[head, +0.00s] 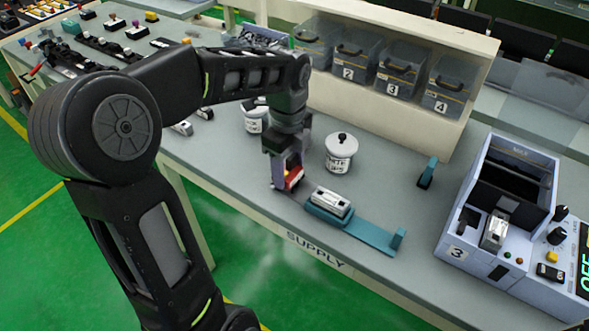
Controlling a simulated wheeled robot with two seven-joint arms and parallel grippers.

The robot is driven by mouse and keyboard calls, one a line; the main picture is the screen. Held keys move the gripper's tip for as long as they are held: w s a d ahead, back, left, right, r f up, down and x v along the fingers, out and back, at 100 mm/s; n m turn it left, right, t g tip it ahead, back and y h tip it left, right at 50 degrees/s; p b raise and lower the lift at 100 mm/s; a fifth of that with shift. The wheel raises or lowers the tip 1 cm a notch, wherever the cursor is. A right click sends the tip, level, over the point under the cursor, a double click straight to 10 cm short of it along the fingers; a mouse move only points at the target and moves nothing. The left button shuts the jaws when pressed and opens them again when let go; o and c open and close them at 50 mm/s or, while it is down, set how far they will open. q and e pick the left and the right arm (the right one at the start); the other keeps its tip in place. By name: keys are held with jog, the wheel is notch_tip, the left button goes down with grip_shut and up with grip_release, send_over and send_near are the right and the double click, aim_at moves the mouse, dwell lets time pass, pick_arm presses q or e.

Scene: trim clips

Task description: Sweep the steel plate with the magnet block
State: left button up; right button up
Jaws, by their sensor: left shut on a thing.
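My left gripper (288,179) points down over the grey table's front part. It is shut on a small red block (294,178) with a pale part, which looks like the magnet block; the fingers hide much of it. Just right of it, a silver-grey block (330,201) lies on a teal base. A flat teal strip (362,236) runs from this base to a short upright post on the right. I cannot tell which piece is the steel plate, or whether the red block touches the table. My right gripper is out of view.
A white lidded jar (341,153) stands behind the silver block, and another jar (256,119) stands behind my arm. A teal upright piece (427,172) stands to the right. Numbered grey bins (401,75) line the back. A machine box (505,190) stands at right.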

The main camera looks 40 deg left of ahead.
pick_arm(q)
jog(key=shift+a, duration=0.25)
jog(key=shift+a+r, duration=0.1)
jog(key=shift+r, duration=0.15)
jog(key=shift+r+p, duration=2.1)
jog(key=shift+r, duration=0.05)
